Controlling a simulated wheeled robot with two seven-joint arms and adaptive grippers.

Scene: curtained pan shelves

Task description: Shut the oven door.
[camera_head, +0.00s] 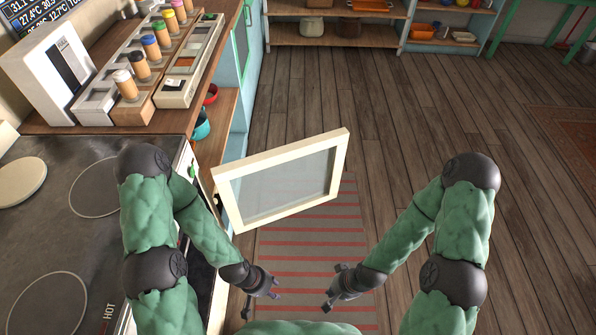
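The oven door (283,178) is a cream frame around a glass pane. It stands open, reaching out from the stove front over the floor. The stove (60,240) has a dark cooktop with round burner rings at the left. My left gripper (262,303) is open and empty, below the door in the picture and apart from it. My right gripper (332,288) is open and empty, to the right of the left one and below the door in the picture. My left arm covers part of the stove front, and the oven's inside is mostly hidden.
A striped rug (310,255) lies on the wooden floor under the door. A wooden counter (215,75) with a rack of colourful-capped jars (138,64) is beyond the stove. Low shelves (335,35) with pans stand at the back. The floor to the right is clear.

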